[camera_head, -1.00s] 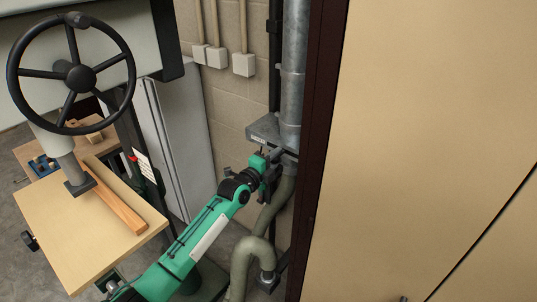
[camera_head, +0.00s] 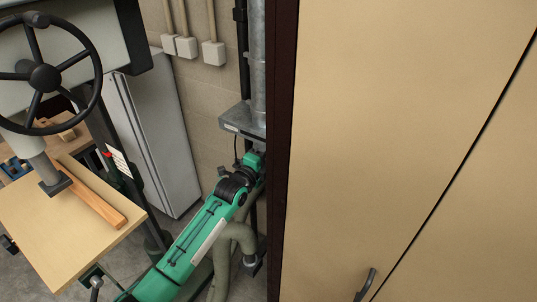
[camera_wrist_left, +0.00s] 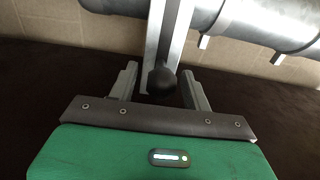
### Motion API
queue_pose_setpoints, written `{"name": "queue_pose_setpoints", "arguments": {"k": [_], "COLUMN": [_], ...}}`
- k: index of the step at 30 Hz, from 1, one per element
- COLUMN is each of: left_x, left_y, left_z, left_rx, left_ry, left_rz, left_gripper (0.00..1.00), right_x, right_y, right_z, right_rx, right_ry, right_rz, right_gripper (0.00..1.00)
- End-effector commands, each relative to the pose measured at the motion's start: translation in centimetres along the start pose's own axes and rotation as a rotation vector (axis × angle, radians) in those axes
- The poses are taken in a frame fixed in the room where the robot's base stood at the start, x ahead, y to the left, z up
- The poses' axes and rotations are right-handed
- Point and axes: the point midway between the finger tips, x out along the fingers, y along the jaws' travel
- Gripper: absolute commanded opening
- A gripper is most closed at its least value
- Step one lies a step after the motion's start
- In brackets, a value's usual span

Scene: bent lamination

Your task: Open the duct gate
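The duct gate (camera_head: 240,124) is a flat grey metal housing on the vertical metal duct (camera_head: 258,70), in the middle of the head view. My green left arm reaches up to just below it, and the dark cabinet edge hides my gripper's tip there. In the left wrist view, my left gripper (camera_wrist_left: 160,72) is open. My right gripper is not in view.
A tan cabinet (camera_head: 400,120) with a dark edge (camera_head: 283,150) fills the right side. A machine with a black handwheel (camera_head: 45,75) and a wooden table (camera_head: 70,225) stands left. A flexible hose (camera_head: 225,250) hangs below the gate. A grey locker (camera_head: 160,140) stands behind.

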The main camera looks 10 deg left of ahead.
Motion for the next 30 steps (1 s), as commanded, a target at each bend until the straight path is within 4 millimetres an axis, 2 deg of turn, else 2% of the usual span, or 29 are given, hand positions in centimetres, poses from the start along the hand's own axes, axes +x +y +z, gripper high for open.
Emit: {"name": "queue_pose_setpoints", "arguments": {"k": [7,11,24,30], "left_x": [-0.3,-1.6,-9.8,-12.6], "left_y": [0.1,0.2,0.4,0.2], "left_z": [0.0,0.0,-0.1,-0.1], "left_rx": [0.000,0.000,0.003,0.002], "left_ry": [0.000,0.000,0.001,0.000], "left_rz": [-0.001,-0.001,0.000,-0.001], "left_gripper": [0.49,0.49,0.49,0.49], "right_x": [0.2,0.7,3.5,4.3], "right_y": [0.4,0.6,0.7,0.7], "right_z": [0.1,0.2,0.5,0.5], "right_rx": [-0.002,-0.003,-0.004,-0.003], "right_ry": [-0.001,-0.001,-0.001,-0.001], "right_rz": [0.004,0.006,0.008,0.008], "right_gripper": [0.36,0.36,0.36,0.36]}}
